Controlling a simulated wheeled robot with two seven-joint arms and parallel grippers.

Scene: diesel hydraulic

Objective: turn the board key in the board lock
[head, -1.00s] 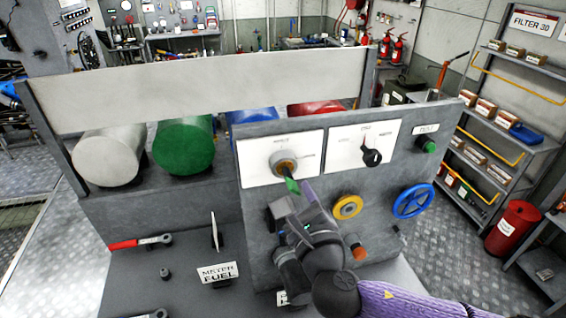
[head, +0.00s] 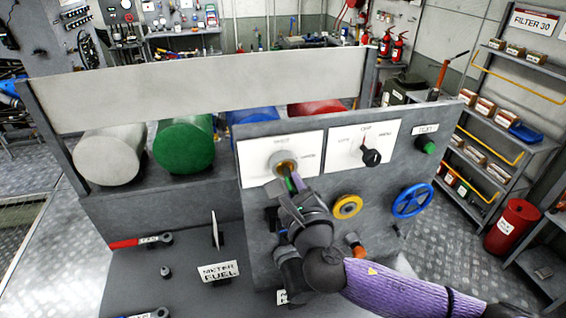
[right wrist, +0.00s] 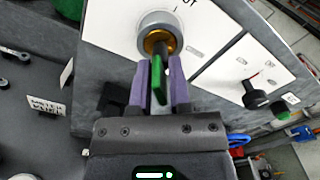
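The green board key (right wrist: 158,78) sticks out of the board lock (right wrist: 160,42), a brass-centred round lock with a grey collar on a white plate. The lock also shows in the head view (head: 283,162). My right gripper (right wrist: 160,85) has its two purple fingers on either side of the key, with narrow gaps showing beside it, so it looks open around the key. In the head view, my right gripper (head: 293,185) stands right in front of the lock and covers most of the key. My left gripper is out of view.
Right of the lock are a black selector knob (head: 371,157), a green button (head: 428,146), a yellow ring knob (head: 347,207) and a blue handwheel (head: 411,201).

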